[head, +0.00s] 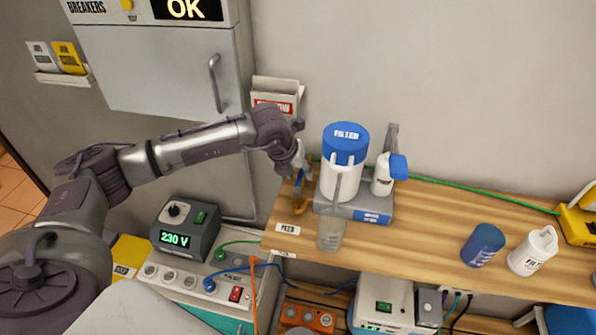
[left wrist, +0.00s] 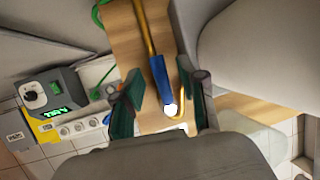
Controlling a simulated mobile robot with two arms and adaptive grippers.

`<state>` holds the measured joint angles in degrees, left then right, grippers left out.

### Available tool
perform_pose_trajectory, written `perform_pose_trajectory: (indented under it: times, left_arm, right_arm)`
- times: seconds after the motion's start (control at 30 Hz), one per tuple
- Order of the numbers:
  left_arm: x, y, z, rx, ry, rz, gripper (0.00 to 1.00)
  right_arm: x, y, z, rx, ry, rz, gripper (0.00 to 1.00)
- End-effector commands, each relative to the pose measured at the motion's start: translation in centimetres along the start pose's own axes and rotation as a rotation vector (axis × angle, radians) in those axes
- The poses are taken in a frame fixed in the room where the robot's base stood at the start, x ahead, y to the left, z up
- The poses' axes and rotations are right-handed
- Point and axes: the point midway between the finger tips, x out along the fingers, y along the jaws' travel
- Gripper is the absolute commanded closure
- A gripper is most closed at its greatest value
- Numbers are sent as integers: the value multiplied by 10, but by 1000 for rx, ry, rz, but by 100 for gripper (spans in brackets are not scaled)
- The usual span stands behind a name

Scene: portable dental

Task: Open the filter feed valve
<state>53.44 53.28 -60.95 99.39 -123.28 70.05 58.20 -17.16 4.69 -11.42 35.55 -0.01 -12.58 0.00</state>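The filter feed valve shows in the left wrist view as a blue lever (left wrist: 158,78) with a pale tip on a brass pipe (left wrist: 143,30). In the head view the brass pipe (head: 300,192) stands at the shelf's left end, partly hidden by my left gripper (head: 302,165). In the left wrist view my left gripper (left wrist: 168,95) is open, with one green-padded finger on each side of the blue lever; gaps show beside the lever. The white filter canister with a blue lid (head: 345,140) stands just right of the gripper. My right gripper is out of view.
A white bottle with a blue cap (head: 384,178) and a clear beaker (head: 331,232) stand close to the filter. A blue cup (head: 483,244) and a white jug (head: 533,250) stand farther right on the wooden shelf (head: 430,232). A 230 V power unit (head: 184,228) sits lower left.

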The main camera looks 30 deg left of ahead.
Motion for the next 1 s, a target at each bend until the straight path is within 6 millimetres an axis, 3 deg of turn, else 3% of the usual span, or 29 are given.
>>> perform_pose_trajectory:
  times: [0.27, 0.7, 1.0]
  left_arm:
    - [-14, 0, 1, 0, -3, 0, 59]
    - [-100, 0, 1, 1, -3, -1, 59]
    - [-120, 0, 0, 0, 0, 1, 59]
  right_arm:
    - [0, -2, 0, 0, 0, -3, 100]
    - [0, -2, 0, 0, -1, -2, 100]
    - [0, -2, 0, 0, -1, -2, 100]
